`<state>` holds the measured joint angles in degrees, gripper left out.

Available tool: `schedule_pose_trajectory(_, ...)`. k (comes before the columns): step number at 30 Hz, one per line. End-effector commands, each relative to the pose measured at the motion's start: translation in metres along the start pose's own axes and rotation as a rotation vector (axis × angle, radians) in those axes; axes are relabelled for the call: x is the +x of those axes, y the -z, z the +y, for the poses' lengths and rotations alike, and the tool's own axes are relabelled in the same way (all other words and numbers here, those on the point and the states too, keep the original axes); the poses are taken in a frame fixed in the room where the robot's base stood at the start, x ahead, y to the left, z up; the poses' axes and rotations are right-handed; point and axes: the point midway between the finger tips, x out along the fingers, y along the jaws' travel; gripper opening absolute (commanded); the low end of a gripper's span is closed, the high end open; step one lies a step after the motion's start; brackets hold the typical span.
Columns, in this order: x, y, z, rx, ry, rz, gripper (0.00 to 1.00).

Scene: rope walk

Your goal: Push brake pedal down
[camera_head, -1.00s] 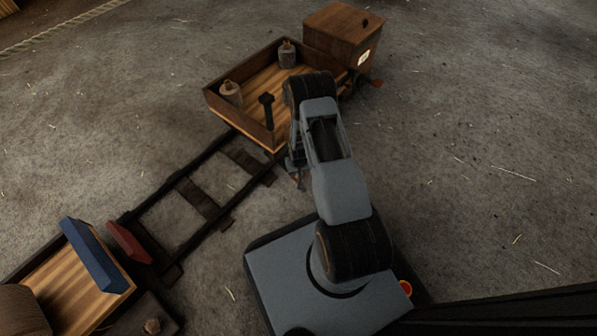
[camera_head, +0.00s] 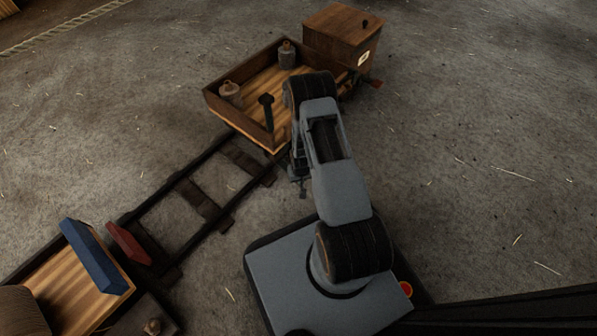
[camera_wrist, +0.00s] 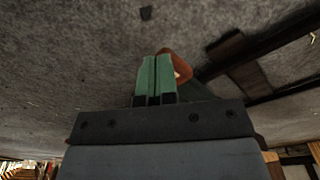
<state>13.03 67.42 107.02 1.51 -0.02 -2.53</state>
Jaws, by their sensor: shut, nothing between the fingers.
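My gripper (camera_head: 302,186) is low beside the near side of the wooden cart, above the floor and largely behind my forearm in the head view. In the wrist view its two green fingers (camera_wrist: 155,78) are together with nothing between them. A rusty orange-brown piece with a pale spot (camera_wrist: 178,64), likely the brake pedal, shows just beyond and to the right of the fingertips. I cannot tell whether the fingers touch it or how far it is pressed. In the head view this piece is hidden by my gripper.
The wooden cart (camera_head: 213,103) carries jugs, a dark upright lever (camera_head: 267,112) and a lidded box (camera_head: 341,33) at its end. Rails (camera_head: 178,232) lead to a second cart with a blue board (camera_head: 96,258) and a red block (camera_head: 128,243). The floor at right is clear.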

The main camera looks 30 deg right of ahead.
Motion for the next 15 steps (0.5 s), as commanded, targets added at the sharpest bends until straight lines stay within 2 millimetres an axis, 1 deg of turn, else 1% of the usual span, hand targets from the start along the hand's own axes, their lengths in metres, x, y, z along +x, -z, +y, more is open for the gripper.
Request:
schedule_pose_trajectory(8,-0.004,0.001,0.0,0.0,0.0,0.002,0.0)
schedule_pose_trajectory(11,-0.013,0.002,0.0,0.0,0.0,0.002,0.0)
schedule_pose_trajectory(15,-0.037,0.003,0.0,0.002,0.0,0.003,0.0)
